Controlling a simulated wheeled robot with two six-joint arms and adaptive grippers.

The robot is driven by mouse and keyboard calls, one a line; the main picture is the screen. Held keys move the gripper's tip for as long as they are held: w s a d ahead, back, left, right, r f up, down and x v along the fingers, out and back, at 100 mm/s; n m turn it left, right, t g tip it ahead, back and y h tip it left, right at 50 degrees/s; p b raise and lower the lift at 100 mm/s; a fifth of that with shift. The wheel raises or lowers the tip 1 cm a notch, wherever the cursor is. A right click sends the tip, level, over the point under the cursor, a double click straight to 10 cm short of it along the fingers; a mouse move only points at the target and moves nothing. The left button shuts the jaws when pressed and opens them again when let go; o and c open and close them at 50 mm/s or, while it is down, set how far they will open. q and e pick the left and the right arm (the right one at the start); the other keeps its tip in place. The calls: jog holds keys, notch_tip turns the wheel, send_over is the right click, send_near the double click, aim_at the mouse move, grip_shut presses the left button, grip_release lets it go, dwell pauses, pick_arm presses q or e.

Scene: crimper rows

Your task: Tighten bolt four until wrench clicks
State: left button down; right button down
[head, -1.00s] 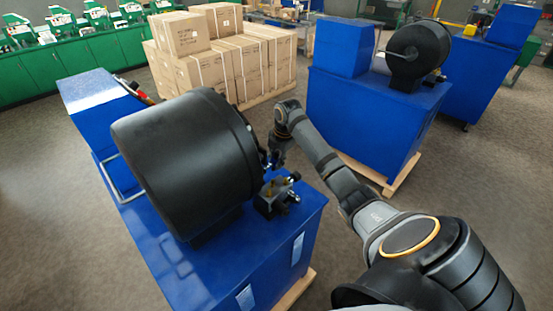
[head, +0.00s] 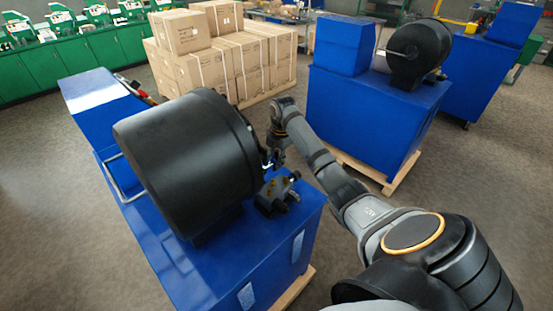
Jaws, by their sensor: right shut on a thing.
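A blue crimper machine (head: 180,272) with a large black drum-shaped head (head: 180,160) stands at the left centre. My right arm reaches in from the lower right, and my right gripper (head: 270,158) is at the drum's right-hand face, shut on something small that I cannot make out. The bolts on that face are turned away from the camera, so bolt four is hidden. The wrench cannot be told apart clearly at the gripper. A small dark fixture (head: 276,194) with a brass-coloured part sits on the machine top just below the gripper. My left gripper is not in view.
A red-handled object (head: 140,91) lies behind the drum beside the blue box (head: 100,95). A second blue crimper (head: 365,115) stands on a pallet at the right. Stacked cartons (head: 225,55) are behind. Open floor lies between the two machines.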

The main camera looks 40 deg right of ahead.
jog(key=shift+r+g+p, duration=0.1)
jog(key=shift+g+p, duration=0.2)
jog(key=shift+g, duration=0.1)
jog(key=shift+w+a+g, duration=0.1)
jog(key=shift+a+g, duration=0.05)
jog(key=shift+g, duration=0.55)
jog(key=shift+f, duration=0.2)
jog(key=shift+r+g, duration=0.1)
jog(key=shift+g, duration=0.3)
jog(key=shift+b, duration=0.35)
jog(key=shift+g+b, duration=0.8)
jog(key=shift+b, duration=0.4)
